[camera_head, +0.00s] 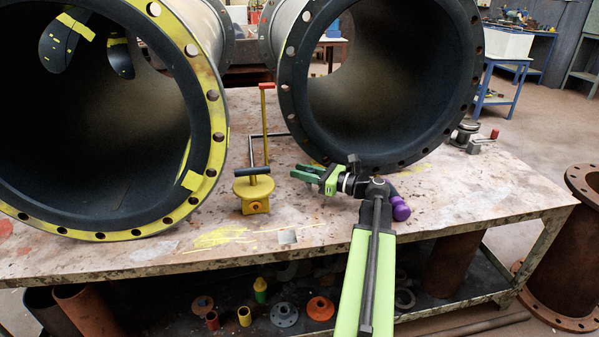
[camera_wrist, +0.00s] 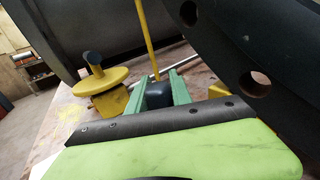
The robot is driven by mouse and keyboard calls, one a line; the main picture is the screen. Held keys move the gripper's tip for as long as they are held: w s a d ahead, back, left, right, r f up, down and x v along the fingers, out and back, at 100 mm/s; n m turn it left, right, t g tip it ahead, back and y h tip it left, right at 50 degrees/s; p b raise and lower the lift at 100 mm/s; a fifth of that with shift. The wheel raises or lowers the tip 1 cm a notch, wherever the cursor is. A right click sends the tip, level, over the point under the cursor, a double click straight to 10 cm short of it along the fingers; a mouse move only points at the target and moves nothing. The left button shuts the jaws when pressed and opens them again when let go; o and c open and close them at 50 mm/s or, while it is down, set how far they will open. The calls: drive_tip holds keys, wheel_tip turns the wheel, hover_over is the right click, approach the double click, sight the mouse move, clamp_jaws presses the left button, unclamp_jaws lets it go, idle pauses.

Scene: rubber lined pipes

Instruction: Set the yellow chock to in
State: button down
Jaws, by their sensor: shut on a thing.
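My gripper (camera_head: 304,174) has its green fingers low over the table, at the front left foot of the right pipe. In the wrist view the fingers of my gripper (camera_wrist: 160,86) are closed on a dark, rounded block or knob (camera_wrist: 158,97). A yellow piece (camera_wrist: 218,90), seemingly the chock, shows just right of the fingers, below the dark pipe flange. Its lower part is hidden by my gripper, and I cannot tell whether the dark knob belongs to it. In the head view the chock is not clearly seen behind my gripper.
A yellow valve-like fitting (camera_head: 254,190) with a disc and dark handle stands left of my gripper. A yellow rod with a red top (camera_head: 265,125) rises behind it. The left pipe (camera_head: 215,125) and right pipe (camera_head: 290,90) flank them. The table front (camera_head: 350,222) is mostly clear.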

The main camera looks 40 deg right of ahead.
drive_tip(key=c, duration=1.5)
unclamp_jaws()
drive_tip(key=shift+s+d, duration=0.15)
drive_tip(key=shift+d, duration=0.4)
drive_tip(key=shift+o, duration=0.3)
drive_tip(key=shift+s, duration=0.15)
drive_tip(key=shift+a, duration=0.25)
drive_tip(key=shift+w, duration=0.2)
drive_tip(key=shift+a, duration=0.1)
drive_tip(key=shift+r, duration=0.15)
drive_tip(key=s+d+r+p, duration=0.4)
drive_tip(key=s+r+p, duration=0.6)
drive_tip(key=p, duration=0.1)
drive_tip(key=shift+s+d+r, duration=0.35)
